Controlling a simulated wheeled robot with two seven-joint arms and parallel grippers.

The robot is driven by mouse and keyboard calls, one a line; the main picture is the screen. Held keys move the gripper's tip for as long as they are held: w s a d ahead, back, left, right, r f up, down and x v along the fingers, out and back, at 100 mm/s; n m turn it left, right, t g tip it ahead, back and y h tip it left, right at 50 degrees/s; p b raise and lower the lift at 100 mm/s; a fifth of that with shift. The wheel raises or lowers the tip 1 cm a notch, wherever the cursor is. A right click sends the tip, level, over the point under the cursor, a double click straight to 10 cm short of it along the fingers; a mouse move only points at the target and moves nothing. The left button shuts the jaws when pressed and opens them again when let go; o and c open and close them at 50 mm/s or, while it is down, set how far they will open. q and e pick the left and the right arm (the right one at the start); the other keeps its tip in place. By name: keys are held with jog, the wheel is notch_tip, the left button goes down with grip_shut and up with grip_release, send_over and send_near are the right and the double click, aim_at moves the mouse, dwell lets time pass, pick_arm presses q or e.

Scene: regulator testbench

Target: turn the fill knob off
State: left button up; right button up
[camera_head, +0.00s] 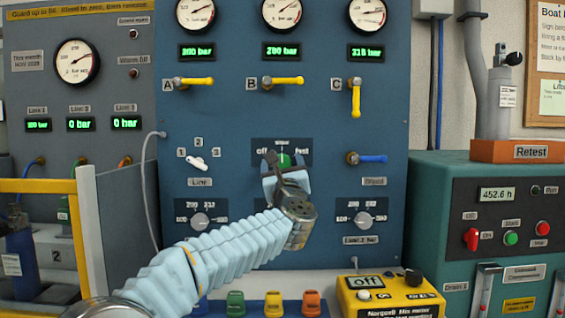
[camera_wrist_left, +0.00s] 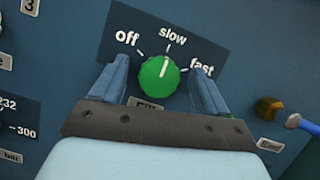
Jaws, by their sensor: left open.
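The fill knob (camera_wrist_left: 159,75) is green and round, with a white pointer line directed at "slow", between "off" and "fast" on its dark label plate (camera_wrist_left: 190,45). In the head view the knob (camera_head: 284,160) is partly hidden by my left gripper (camera_head: 285,172). In the left wrist view my left gripper (camera_wrist_left: 160,85) is open, with one finger on each side of the knob. A gap shows between each finger and the knob. The "Fill" label below the knob is mostly covered. My right gripper is not in view.
Yellow lever valves A (camera_head: 195,82), B (camera_head: 283,81) and C (camera_head: 356,98) sit above on the blue panel. A blue lever (camera_head: 371,158) is right of the knob. Small grey dials (camera_head: 200,219) sit lower. A yellow meter (camera_head: 388,297) stands in front.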

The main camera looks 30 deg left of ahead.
pick_arm(q)
jog(key=c, duration=1)
jog(key=shift+f+n+g+y+b, duration=0.3)
jog(key=shift+n+b, duration=0.3)
jog(key=shift+b, duration=0.15)
jog(key=shift+c, duration=0.2)
jog(key=n+b, duration=0.2)
jog(key=n+g+y+b, duration=0.1)
jog(key=n+b, duration=0.1)
jog(key=shift+d+g, duration=0.1)
jog(key=shift+g, duration=0.2)
jog(key=shift+n+g+b, duration=0.3)
jog(key=shift+n+g, duration=0.1)
jog(key=shift+n, duration=0.3)
jog(key=shift+w+r+n+g+y+b, duration=0.1)
jog(key=shift+n+g+y+b, duration=0.35)
jog(key=shift+n, duration=0.75)
jog(key=shift+r+n+g, duration=0.1)
jog(key=shift+n+g, duration=0.45)
jog(key=shift+n, duration=0.55)
jog(key=shift+r+n+g, duration=0.1)
jog(key=shift+n+g, duration=0.7)
jog(key=shift+n, duration=1.3)
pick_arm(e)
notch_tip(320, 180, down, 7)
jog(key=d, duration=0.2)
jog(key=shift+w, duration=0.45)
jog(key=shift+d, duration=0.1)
